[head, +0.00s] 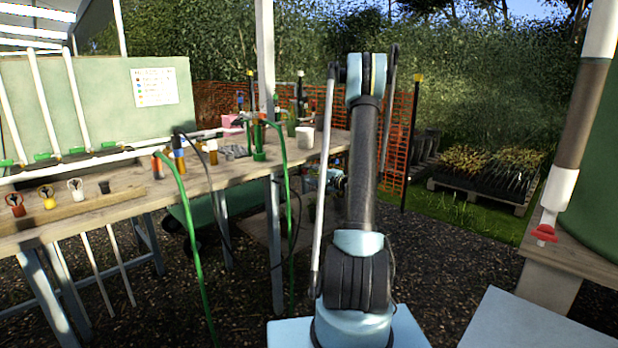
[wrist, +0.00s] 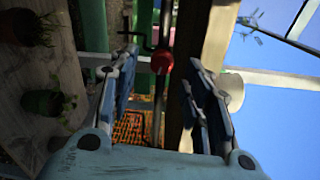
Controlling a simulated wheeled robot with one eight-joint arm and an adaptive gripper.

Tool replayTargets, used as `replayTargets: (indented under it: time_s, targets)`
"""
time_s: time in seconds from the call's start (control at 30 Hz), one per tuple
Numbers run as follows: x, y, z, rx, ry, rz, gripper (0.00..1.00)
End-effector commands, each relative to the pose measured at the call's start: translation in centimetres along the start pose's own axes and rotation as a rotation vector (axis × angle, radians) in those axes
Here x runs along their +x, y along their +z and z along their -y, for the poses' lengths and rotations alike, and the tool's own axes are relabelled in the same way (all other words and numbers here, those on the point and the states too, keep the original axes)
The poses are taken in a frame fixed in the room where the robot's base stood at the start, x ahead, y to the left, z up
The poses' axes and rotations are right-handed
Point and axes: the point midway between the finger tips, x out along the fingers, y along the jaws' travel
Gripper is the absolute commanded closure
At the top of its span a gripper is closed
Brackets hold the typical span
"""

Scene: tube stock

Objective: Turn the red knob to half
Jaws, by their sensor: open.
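In the wrist view, a small round red knob (wrist: 161,62) sits on a thin dark rod, beside a bent black handle. My gripper (wrist: 159,71) is open, with one finger left of the knob and one right of it. The knob shows in the gap beyond the fingertips, and I cannot tell how far off it is. Nothing is held. In the head view my arm stands in the middle, and I cannot make out the gripper there. Red parts there are a red-topped piece (head: 17,205) on the left bench and a red tap handle (head: 544,233) at right.
The wooden bench (head: 130,210) carries bottles, tubes and yellow, white and black pieces. A green hose (head: 186,240) hangs over its front. A sign (head: 154,87) hangs behind. Pallet plants (head: 487,165) stand back right. Gravel between is open. The wrist view shows potted plants (wrist: 48,100) at left.

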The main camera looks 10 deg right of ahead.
Motion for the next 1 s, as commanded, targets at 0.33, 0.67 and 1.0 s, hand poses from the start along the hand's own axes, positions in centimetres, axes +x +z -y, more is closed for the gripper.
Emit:
replayTargets:
  time_s: [0.33,0.67,1.0]
  targets:
    - [-6.7,-0.1,-0.1,0.000,0.000,-0.004,0.55]
    - [-9.3,-0.1,-0.1,0.000,0.001,-0.002,0.55]
    - [-9.4,-0.1,-0.1,0.004,0.001,-0.001,0.56]
